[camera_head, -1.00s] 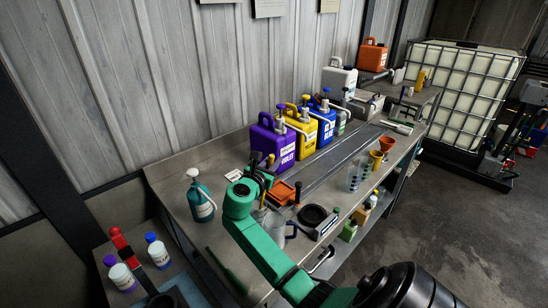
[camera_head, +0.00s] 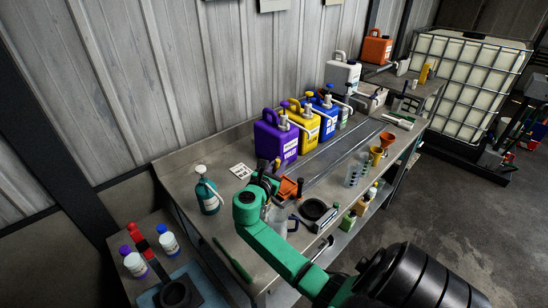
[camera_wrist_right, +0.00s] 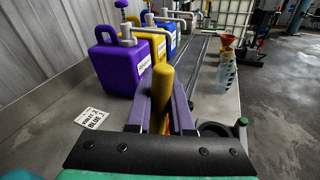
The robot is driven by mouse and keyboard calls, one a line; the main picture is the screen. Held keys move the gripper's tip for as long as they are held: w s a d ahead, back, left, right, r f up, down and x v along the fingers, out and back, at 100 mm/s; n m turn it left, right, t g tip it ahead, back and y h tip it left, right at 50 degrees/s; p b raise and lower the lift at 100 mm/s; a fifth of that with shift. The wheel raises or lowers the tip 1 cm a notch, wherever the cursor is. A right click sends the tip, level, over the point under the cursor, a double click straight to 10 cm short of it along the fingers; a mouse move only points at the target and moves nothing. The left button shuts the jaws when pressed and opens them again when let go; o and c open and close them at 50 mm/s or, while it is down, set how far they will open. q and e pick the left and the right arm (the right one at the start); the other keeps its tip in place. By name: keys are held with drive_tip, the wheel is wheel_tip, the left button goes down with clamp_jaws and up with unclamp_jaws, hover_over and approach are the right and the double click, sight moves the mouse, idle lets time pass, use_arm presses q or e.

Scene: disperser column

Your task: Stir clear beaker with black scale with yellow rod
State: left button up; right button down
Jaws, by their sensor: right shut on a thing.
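My right gripper (camera_head: 270,181) is over the near part of the workbench, in front of the purple jug. It is shut on the yellow rod (camera_wrist_right: 162,88), which stands roughly upright between the fingers in the wrist view. The rod's top also shows in the head view (camera_head: 277,163); its lower end is hidden. A clear vessel (camera_head: 278,214) with a dark handle stands just below the gripper in the head view, partly behind my arm. A clear beaker with dark markings (camera_head: 357,170) stands farther right, and also shows in the wrist view (camera_wrist_right: 226,76). My left gripper is out of view.
Purple (camera_head: 276,139), yellow (camera_head: 303,124) and blue (camera_head: 327,116) pump jugs line the wall side. A teal bottle (camera_head: 208,194) stands left of the gripper. A dark round plate on a scale (camera_head: 314,210), an orange tray (camera_head: 290,188) and orange funnels (camera_head: 387,140) are to the right.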

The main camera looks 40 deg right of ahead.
drive_tip(key=shift+w+d+f, duration=0.1)
drive_tip(key=shift+w+d, duration=0.05)
drive_tip(key=shift+w, duration=0.55)
drive_tip(key=shift+w+r, duration=0.1)
drive_tip(key=shift+r, duration=0.4)
wheel_tip(320, 180, up, 9)
drive_tip(key=s+d, duration=0.1)
drive_tip(key=shift+d+r, duration=0.2)
idle(0.5)
wheel_tip(320, 180, up, 5)
idle(0.4)
drive_tip(key=shift+f, duration=0.1)
idle(0.6)
